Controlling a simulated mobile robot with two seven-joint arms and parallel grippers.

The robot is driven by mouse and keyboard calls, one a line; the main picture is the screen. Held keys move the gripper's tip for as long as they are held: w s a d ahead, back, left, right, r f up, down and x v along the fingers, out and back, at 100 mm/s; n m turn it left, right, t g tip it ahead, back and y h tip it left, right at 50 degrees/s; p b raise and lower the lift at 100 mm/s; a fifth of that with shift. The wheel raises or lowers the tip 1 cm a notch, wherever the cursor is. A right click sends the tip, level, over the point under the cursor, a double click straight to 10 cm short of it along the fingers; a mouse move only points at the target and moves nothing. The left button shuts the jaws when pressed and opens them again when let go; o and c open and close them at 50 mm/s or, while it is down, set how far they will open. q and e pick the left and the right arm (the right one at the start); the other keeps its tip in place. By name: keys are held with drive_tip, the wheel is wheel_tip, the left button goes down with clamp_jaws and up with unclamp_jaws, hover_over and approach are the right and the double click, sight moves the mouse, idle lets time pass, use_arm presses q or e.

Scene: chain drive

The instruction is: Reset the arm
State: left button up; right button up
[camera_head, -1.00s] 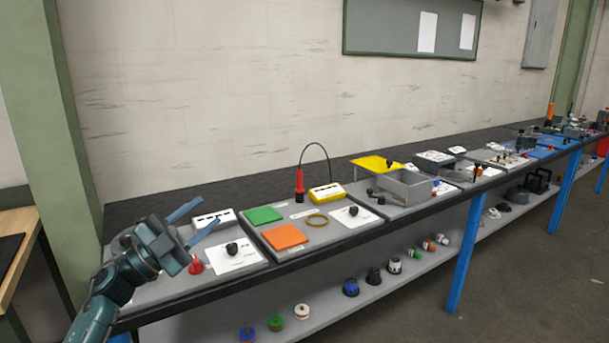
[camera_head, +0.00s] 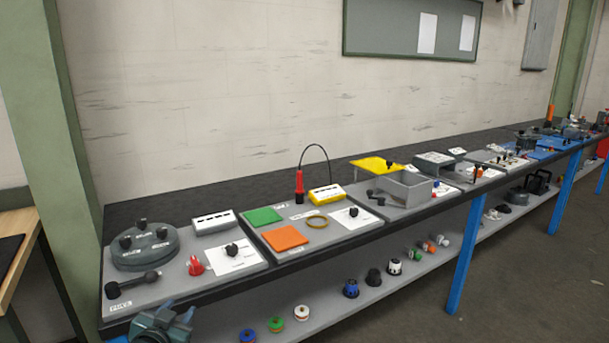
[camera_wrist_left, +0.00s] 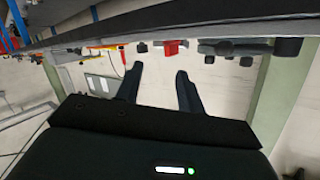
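My left gripper (camera_head: 176,308) shows only in part at the bottom left of the head view. It is below and in front of the bench's front edge. In the left wrist view, the two dark fingers (camera_wrist_left: 157,82) stand apart with nothing between them, so the gripper is open and empty. The bench appears upside down in the wrist view, beyond the fingertips. Most of the left arm is out of the head view. My right gripper is in neither view.
A long bench (camera_head: 190,313) runs along the wall. Its near end holds a round grey device (camera_head: 145,260), a red knob (camera_head: 195,266), a green square (camera_head: 263,215) and an orange square (camera_head: 286,237). Several small parts sit on the lower shelf (camera_head: 330,312). Floor in front is clear.

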use_arm(q)
drive_tip(key=s+d+f+g+h, duration=0.1)
drive_tip(key=s+d+f, duration=0.3)
drive_tip(key=s, duration=0.6)
drive_tip(key=s+d+f+g+h, duration=0.1)
drive_tip(key=s+d+f, duration=0.3)
drive_tip(key=s, duration=0.6)
drive_tip(key=s+d+f+g+h, duration=0.1)
drive_tip(key=s+d+f, duration=0.3)
drive_tip(key=s, duration=0.6)
drive_tip(key=shift+s+d+f+n+g, duration=0.3)
drive_tip(key=shift+d+f+g, duration=0.1)
drive_tip(key=shift+d+g, duration=0.45)
